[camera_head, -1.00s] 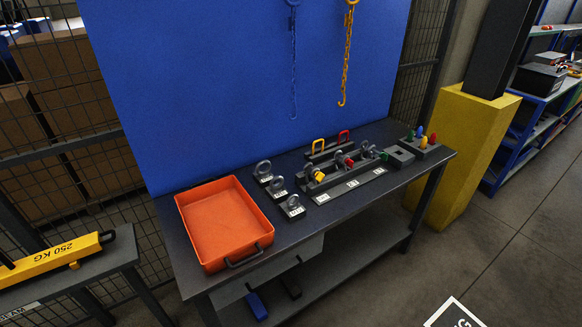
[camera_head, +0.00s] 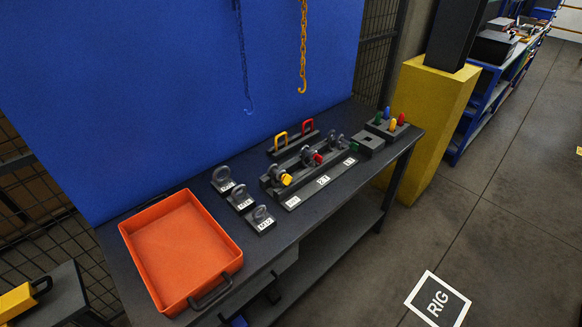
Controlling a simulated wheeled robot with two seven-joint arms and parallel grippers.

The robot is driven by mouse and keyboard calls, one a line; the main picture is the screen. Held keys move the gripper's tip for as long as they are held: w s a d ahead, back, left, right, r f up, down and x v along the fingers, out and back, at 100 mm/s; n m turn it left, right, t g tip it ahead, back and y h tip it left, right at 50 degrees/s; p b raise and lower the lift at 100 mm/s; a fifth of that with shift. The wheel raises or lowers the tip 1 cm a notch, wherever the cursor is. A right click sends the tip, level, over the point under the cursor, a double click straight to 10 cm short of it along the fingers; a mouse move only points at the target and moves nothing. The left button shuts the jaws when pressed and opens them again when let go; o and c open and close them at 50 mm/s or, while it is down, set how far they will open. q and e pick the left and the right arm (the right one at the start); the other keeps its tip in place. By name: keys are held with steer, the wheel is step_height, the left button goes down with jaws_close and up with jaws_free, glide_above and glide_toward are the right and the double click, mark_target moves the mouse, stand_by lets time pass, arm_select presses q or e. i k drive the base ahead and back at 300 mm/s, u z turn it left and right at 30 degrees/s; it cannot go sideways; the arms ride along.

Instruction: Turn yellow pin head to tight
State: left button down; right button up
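The yellow pin head (camera_head: 286,179) shows at the near left end of a dark grey fixture (camera_head: 310,167) on the workbench. It sits on a grey shackle at that end. A red pin head (camera_head: 318,158) is on the middle shackle, and a green pin head (camera_head: 354,147) is at the far right end. White label plates (camera_head: 323,181) lie along the fixture's front. The yellow head is too small to tell whether it is tight. Neither of my grippers shows in the head view.
An orange tray (camera_head: 183,300) stands on the left of the bench. Several grey lifting eyes on labelled blocks (camera_head: 240,200) stand between tray and fixture. A pin block (camera_head: 388,128) is at the right. Chains (camera_head: 303,50) hang above. Floor at right is clear.

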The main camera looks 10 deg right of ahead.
mark_target(286, 179)
steer(key=z, duration=0.35)
steer(key=i, duration=0.35)
steer(key=z, duration=0.45)
